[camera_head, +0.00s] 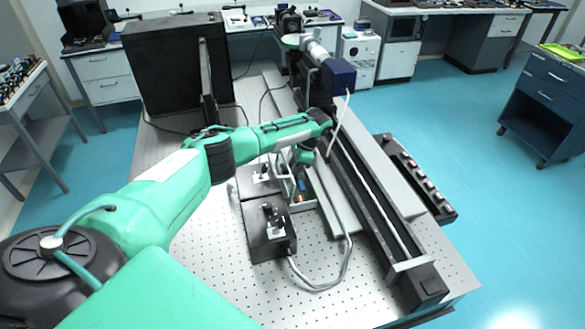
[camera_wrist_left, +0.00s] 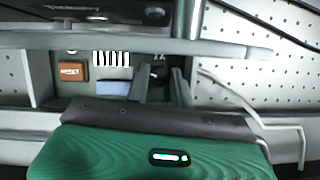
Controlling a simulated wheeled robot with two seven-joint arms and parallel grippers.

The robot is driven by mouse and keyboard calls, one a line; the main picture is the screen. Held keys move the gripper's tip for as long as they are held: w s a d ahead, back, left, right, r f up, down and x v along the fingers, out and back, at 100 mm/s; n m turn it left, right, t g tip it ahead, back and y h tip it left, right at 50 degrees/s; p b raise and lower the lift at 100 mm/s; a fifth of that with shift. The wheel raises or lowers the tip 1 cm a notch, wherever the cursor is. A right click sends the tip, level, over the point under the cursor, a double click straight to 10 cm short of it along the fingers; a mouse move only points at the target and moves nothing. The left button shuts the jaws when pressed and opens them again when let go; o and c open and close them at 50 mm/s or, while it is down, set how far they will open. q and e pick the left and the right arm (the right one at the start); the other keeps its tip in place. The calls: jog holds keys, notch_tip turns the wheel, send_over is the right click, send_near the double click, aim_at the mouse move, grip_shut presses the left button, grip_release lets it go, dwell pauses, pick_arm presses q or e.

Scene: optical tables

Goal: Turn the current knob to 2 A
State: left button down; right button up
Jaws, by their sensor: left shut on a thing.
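In the left wrist view, the black current knob (camera_wrist_left: 158,74) sits on a grey panel (camera_wrist_left: 66,56), to the right of an orange RESET button (camera_wrist_left: 73,71), a striped black-and-white patch and a blue block. The dark fingers of my left gripper (camera_wrist_left: 161,82) are on either side of the knob and shut on it. The knob's scale and pointer are too small and covered to read. In the head view, my left gripper (camera_head: 303,158) reaches down over the panel, whose blue and orange parts (camera_head: 301,190) show below it; the knob is hidden there. My right gripper is not in view.
A grey bar (camera_wrist_left: 215,48) crosses in front of the panel in the wrist view. In the head view, black boxes with small knobs (camera_head: 268,232) stand left of the panel. A long dark rail (camera_head: 375,205) runs to its right. The perforated table (camera_head: 200,265) is clear at front left.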

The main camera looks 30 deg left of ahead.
pick_arm(q)
jog(key=shift+r+m+t+p, duration=0.15)
jog(key=shift+m+t+p, duration=0.35)
jog(key=shift+m, duration=0.4)
jog(key=shift+m+t+y+p, duration=0.3)
jog(key=shift+m+p, duration=0.45)
jog(key=shift+m, duration=0.45)
jog(key=shift+d+m, duration=0.1)
jog(key=shift+m, duration=0.4)
jog(key=shift+p, duration=0.3)
jog(key=c, duration=1.5)
grip_release()
jog(key=b+v, duration=0.3)
jog(key=v, duration=1)
jog(key=shift+s+d+r+b, duration=0.25)
jog(key=shift+d+b, duration=0.05)
jog(key=shift+d, duration=0.05)
